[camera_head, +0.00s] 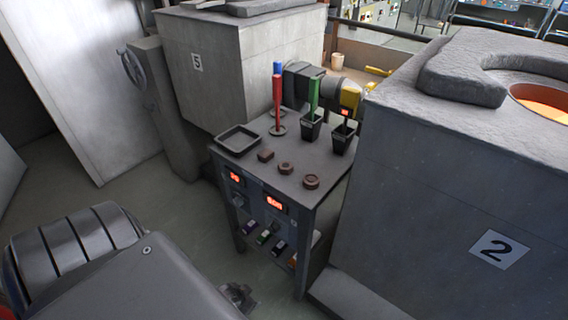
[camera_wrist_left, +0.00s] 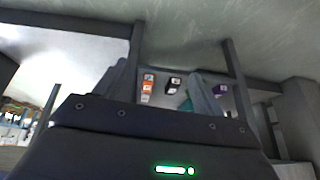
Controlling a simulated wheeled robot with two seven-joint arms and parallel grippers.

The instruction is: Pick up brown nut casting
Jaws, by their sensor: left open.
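Three small brown castings lie in a row on the dark worktable (camera_head: 245,178) in the head view. One is a block (camera_head: 265,155), one is a small rounded piece (camera_head: 285,168), and the nearest is ring-like with a hollow top (camera_head: 311,182). The ring-like one looks most like a nut, but they are too small to be sure. My left gripper (camera_head: 238,298) is low in front of the table, mostly hidden behind my arm. In the left wrist view its two fingers (camera_wrist_left: 156,76) are spread with nothing between them. No casting shows in that view.
A black tray (camera_head: 237,139) sits at the table's left corner. A red rod (camera_head: 277,105) and dark cups (camera_head: 343,138) stand at the back. Furnace 2 (camera_head: 440,190) closes off the right side; furnace 5 (camera_head: 215,70) stands behind. Small coloured boxes (camera_wrist_left: 148,85) sit under the tabletop.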

